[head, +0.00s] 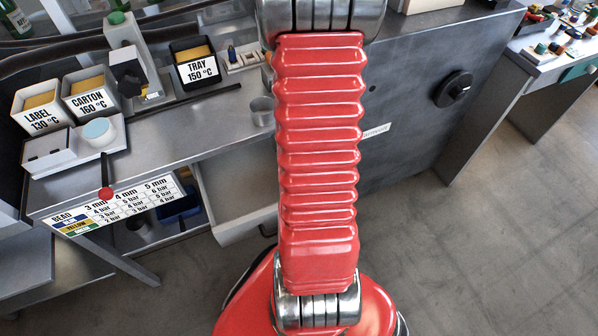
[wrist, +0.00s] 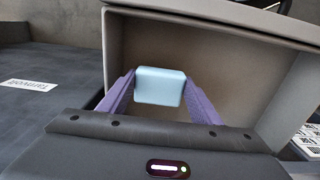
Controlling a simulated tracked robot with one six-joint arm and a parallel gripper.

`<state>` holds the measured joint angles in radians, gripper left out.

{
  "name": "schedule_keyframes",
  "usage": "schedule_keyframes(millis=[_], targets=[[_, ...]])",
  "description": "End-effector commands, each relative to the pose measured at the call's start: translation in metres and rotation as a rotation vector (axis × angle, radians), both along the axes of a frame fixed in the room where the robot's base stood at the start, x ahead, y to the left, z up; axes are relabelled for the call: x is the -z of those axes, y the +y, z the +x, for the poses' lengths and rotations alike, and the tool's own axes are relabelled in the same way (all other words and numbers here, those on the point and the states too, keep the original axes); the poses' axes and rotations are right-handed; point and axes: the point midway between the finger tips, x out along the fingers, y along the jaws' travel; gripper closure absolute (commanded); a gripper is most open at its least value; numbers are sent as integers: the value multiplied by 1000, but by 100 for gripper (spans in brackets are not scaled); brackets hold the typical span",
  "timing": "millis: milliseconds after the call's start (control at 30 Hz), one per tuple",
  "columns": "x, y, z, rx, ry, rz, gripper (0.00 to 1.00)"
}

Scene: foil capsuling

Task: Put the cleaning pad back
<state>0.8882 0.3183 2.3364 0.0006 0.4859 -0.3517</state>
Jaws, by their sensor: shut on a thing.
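The cleaning pad, a pale blue block with rounded edges (wrist: 160,86), is between the two purple fingers of my gripper (wrist: 160,92) in the wrist view. My gripper is shut on it, one finger on each side. Behind the pad is the inside of an open grey-beige drawer (wrist: 225,85). I cannot tell how far the pad is from the drawer floor. In the head view the open drawer (head: 238,190) juts out under the bench, and my red arm hides the gripper and the pad.
The bench (head: 200,122) carries bins marked LABEL (head: 40,105), CARTON (head: 90,93) and TRAY (head: 194,62), and a white device with a pale blue round top (head: 97,130). A metal cup (head: 262,111) stands near the bench edge. Floor at right is clear.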

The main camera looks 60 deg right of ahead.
Motion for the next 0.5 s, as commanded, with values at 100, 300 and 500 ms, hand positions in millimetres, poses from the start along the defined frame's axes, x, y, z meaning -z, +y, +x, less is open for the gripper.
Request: schedule_keyframes(millis=[100, 300, 500], targets=[[6, 0, 0, 0, 0, 1, 66], [29, 1, -1, 0, 3, 3, 66], [41, 0, 0, 0, 0, 0, 66]])
